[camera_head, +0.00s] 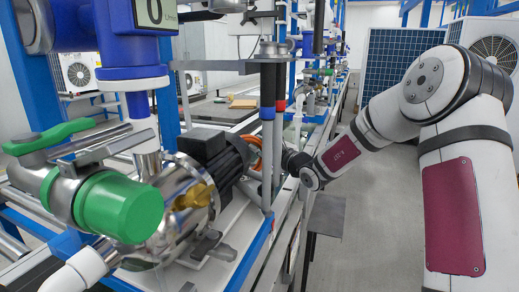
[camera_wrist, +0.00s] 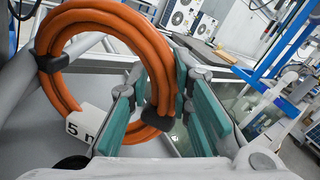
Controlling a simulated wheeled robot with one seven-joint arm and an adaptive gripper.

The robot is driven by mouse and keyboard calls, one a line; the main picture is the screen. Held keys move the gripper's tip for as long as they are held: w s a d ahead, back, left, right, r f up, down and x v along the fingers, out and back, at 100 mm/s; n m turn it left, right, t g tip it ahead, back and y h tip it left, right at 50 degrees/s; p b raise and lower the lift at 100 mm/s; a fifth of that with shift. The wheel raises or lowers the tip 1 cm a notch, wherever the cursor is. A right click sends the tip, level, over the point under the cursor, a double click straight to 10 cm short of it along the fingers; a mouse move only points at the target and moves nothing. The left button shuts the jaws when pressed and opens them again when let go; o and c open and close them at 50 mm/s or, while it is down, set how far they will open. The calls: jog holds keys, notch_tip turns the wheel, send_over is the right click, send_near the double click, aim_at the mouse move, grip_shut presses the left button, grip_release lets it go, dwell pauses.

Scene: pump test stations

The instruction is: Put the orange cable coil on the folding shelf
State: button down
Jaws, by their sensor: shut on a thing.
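The orange cable coil (camera_wrist: 108,19) fills the left of the wrist view, with dark ties around it and a white tag reading "5 m". My gripper (camera_wrist: 160,98) has its teal pads on either side of the coil's right part and is shut on it. In the head view, part of the coil (camera_head: 254,152) shows behind the pump motor, and the motor and grey posts hide most of it and my gripper. A small grey flat plate (camera_head: 326,214) juts from the bench's right side; it looks like the folding shelf, with nothing visible on it.
A pump with a black motor (camera_head: 215,158) and a green valve part (camera_head: 118,207) stand at the front left. Upright posts (camera_head: 267,120) rise close to the coil. The floor aisle (camera_head: 372,225) right of the bench is clear. A solar panel (camera_head: 395,65) stands behind.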

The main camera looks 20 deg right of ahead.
jog(key=shift+r, duration=0.15)
jog(key=c, duration=1.5)
grip_release()
jog(key=shift+o, duration=0.2)
jog(key=p+v, duration=0.2)
jog(key=v, duration=1)
